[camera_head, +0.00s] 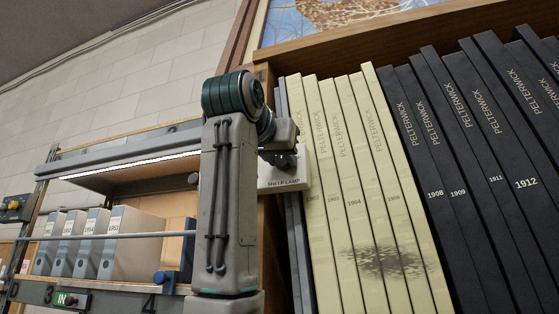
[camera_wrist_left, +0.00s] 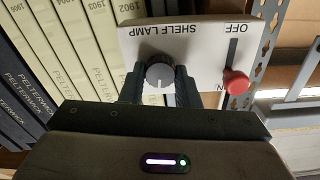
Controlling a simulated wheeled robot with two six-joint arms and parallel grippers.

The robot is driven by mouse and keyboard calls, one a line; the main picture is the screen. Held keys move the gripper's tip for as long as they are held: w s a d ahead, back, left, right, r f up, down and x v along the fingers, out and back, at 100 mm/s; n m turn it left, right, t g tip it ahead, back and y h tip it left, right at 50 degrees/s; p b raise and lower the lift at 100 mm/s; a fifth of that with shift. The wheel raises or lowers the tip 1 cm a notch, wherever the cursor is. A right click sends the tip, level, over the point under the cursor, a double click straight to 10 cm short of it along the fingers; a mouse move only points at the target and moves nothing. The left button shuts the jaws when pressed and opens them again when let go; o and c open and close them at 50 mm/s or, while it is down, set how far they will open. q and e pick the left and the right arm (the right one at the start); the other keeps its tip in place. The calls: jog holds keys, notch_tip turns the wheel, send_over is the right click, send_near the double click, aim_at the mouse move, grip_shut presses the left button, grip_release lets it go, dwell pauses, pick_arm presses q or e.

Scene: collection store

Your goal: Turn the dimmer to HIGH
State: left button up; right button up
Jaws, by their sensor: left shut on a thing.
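The dimmer is a small grey round knob (camera_wrist_left: 159,72) on a white plate (camera_wrist_left: 190,42) lettered SHELF LAMP, upside down in the left wrist view. My left gripper (camera_wrist_left: 160,87) is shut on the knob, one dark finger on each side. A pale line shows on the knob's face, pointing down in that view. No HIGH mark can be read. In the head view the plate (camera_head: 284,183) is partly covered by my left arm, and my left gripper (camera_head: 287,160) is at its upper part; the knob is hard to make out there. My right gripper is not in view.
A red lever (camera_wrist_left: 236,82) beside the knob sits in a slot near its N-lettered end, away from OFF. A lit strip (camera_head: 130,164) runs under the shelf. Cream volumes (camera_head: 345,190) and black volumes (camera_head: 470,150) stand close right of the plate. Grey binders (camera_head: 130,240) stand left.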

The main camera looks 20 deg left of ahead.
pick_arm(q)
jog(key=m+b, duration=0.2)
jog(key=m, duration=0.1)
jog(key=shift+f, duration=0.2)
jog(key=m+b, duration=0.1)
jog(key=m, duration=0.2)
jog(key=m+b, duration=0.1)
jog(key=m, duration=0.3)
jog(key=shift+d+b, duration=0.1)
jog(key=shift+b, duration=0.25)
jog(key=shift+r+m, duration=0.1)
jog(key=shift+m, duration=0.2)
jog(key=o, duration=1)
jog(key=shift+c, duration=0.2)
